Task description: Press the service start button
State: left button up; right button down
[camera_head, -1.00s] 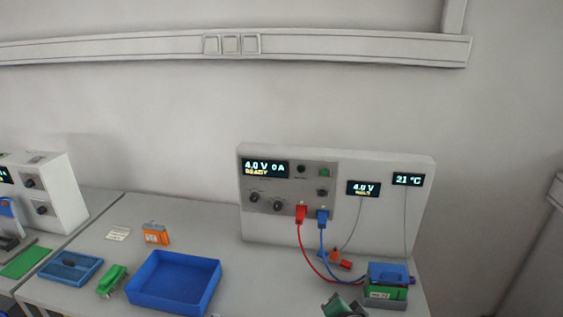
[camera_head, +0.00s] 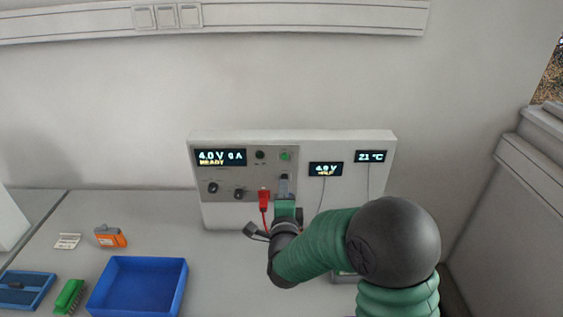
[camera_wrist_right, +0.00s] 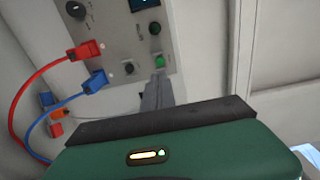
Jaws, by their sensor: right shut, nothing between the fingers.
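The cycler panel (camera_head: 221,180) on the white unit carries a green button (camera_head: 285,156) at its upper right. A darker round button (camera_head: 260,155) sits to its left. Labels are too small to read. My right gripper (camera_head: 284,181) is shut and empty, its fingertips in front of the panel just below the green button. In the right wrist view, the shut fingers (camera_wrist_right: 158,92) point at the green button (camera_wrist_right: 160,61), their tips very close to it. I cannot tell whether they touch. My left gripper is out of view.
A red plug (camera_head: 264,198) is close to the left of my fingers, and a blue plug (camera_wrist_right: 95,82) with its cable shows in the wrist view. A blue tray (camera_head: 138,287), an orange block (camera_head: 110,237) and a green block (camera_head: 69,296) stand on the bench at left.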

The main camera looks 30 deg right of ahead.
aim_at(285, 158)
jog(key=p+x, duration=0.1)
jog(key=x, duration=0.2)
jog(key=p+x, duration=0.1)
jog(key=x, duration=0.3)
jog(key=d+p+x, duration=0.1)
jog(key=x, duration=0.3)
jog(key=shift+s+d+p, duration=0.15)
jog(key=shift+s+p, duration=0.2)
jog(key=shift+w, duration=0.35)
jog(key=shift+w+f, duration=0.1)
jog(key=shift+w, duration=0.25)
jog(key=shift+s, duration=0.1)
